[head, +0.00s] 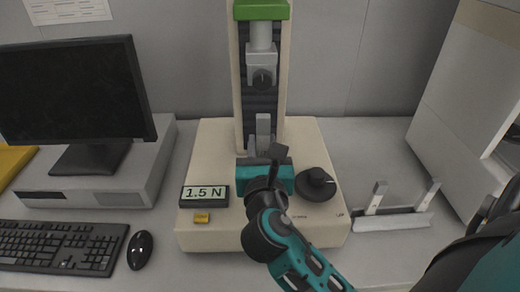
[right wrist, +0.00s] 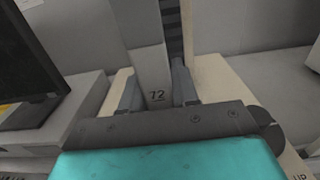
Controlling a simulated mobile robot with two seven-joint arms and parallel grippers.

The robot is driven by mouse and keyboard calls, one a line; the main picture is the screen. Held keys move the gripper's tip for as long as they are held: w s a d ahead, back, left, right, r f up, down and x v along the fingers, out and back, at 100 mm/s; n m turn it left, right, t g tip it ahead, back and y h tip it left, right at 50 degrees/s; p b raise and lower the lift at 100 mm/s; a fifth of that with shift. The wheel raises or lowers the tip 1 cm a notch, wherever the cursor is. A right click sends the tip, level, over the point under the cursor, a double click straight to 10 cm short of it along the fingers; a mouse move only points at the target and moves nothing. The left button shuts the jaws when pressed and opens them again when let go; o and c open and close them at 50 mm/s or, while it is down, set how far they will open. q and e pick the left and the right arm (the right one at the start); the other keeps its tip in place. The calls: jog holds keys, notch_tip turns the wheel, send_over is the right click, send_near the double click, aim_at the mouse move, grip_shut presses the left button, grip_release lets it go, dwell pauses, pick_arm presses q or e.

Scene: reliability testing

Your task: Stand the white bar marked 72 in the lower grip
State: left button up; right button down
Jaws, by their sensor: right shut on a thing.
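The white bar marked 72 (right wrist: 155,75) stands roughly upright between the two fingers of my right gripper (right wrist: 158,92), which is shut on it. In the head view the bar's pale upper part (head: 263,126) rises above my right gripper (head: 263,150), in front of the test stand's column. The upper grip (head: 262,68) with its dark knob hangs above the bar, apart from it. The lower grip is mostly hidden behind my gripper, so I cannot tell whether the bar's foot touches it. My left gripper is not in view.
The test stand's cream base (head: 205,150) carries a display reading 1.5 N (head: 204,194), a yellow button (head: 202,217) and a round black knob (head: 316,184). Monitor (head: 75,90), keyboard (head: 60,246) and mouse (head: 139,250) are left.

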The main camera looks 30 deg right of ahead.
jog(key=shift+b+x, duration=0.3)
jog(key=shift+x, duration=1.85)
jog(key=shift+b+x, duration=0.75)
jog(key=shift+x, duration=2)
jog(key=shift+f, duration=0.15)
jog(key=shift+f, duration=0.15)
jog(key=shift+a+f+b, duration=0.1)
jog(key=shift+f+b, duration=0.25)
jog(key=shift+f, duration=0.4)
jog(key=shift+f, duration=0.15)
